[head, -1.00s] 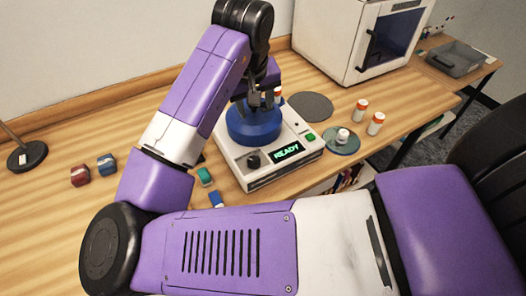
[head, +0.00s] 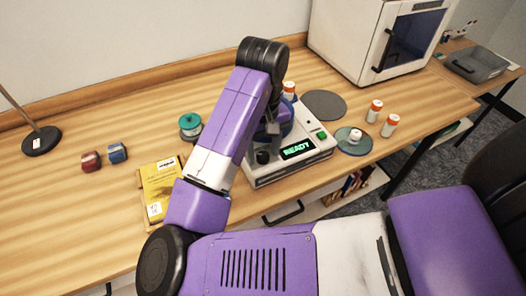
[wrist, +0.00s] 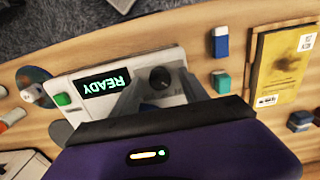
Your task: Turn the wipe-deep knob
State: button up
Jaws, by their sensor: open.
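The white machine (head: 290,172) stands on the wooden table with a lit READY display (head: 298,148). A black round knob (head: 262,157) sits left of the display on its front panel. The knob also shows in the wrist view (wrist: 160,78), with the display (wrist: 106,83) beside it. My gripper (wrist: 160,88) is open, its blurred pale fingers pointing at the panel on either side of the knob. I cannot tell whether they touch it. In the head view my arm covers part of the machine's blue round top (head: 287,120).
A green button (head: 322,135) is on the machine. A white cabinet (head: 350,40) stands behind.

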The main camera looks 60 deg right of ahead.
jog(key=shift+f, duration=0.15)
grip_shut()
dwell(0.4)
jog(key=m+p, duration=0.1)
jog(key=m, duration=0.2)
jog(key=shift+m, duration=0.4)
jog(key=m, duration=0.4)
jog(key=shift+m, duration=0.3)
jog(key=m, duration=0.4)
jog(key=shift+b, duration=0.3)
jog(key=shift+m+b, duration=0.4)
jog(key=shift+m, duration=1.6)
